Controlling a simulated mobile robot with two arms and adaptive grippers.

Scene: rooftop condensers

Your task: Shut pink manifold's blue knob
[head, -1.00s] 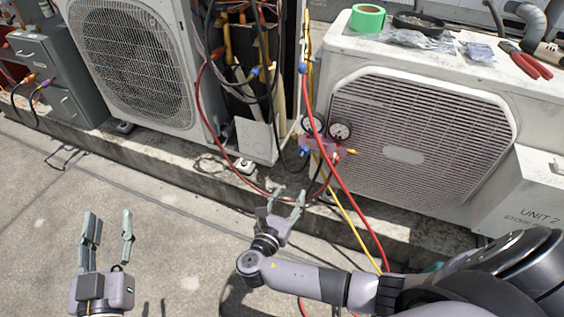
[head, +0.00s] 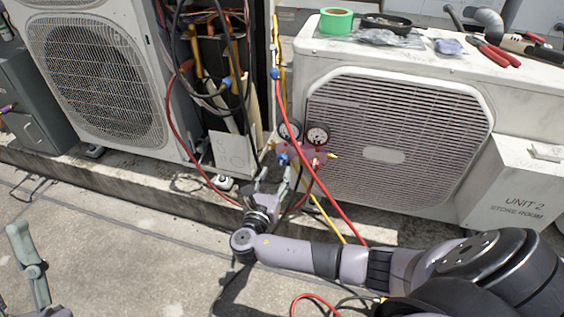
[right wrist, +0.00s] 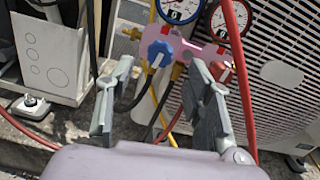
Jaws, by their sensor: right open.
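The pink manifold (head: 300,151) hangs in front of the right condenser with two round gauges above it. Its blue knob (head: 283,159) is on the left side and faces me. In the right wrist view the blue knob (right wrist: 158,53) shows just beyond the fingertips, between the two fingers. My right gripper (head: 275,178) is open and empty, just below and in front of the knob; it also shows in the right wrist view (right wrist: 160,82). I see no contact with the knob. My left gripper (head: 28,265) is cut off at the left edge, with only one finger clearly showing.
A red knob (right wrist: 220,70) sits on the manifold's right side, partly behind the right finger. A red hose (head: 313,180) runs down close by on the right, with yellow and black hoses near. The right condenser's grille (head: 400,140) is behind.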

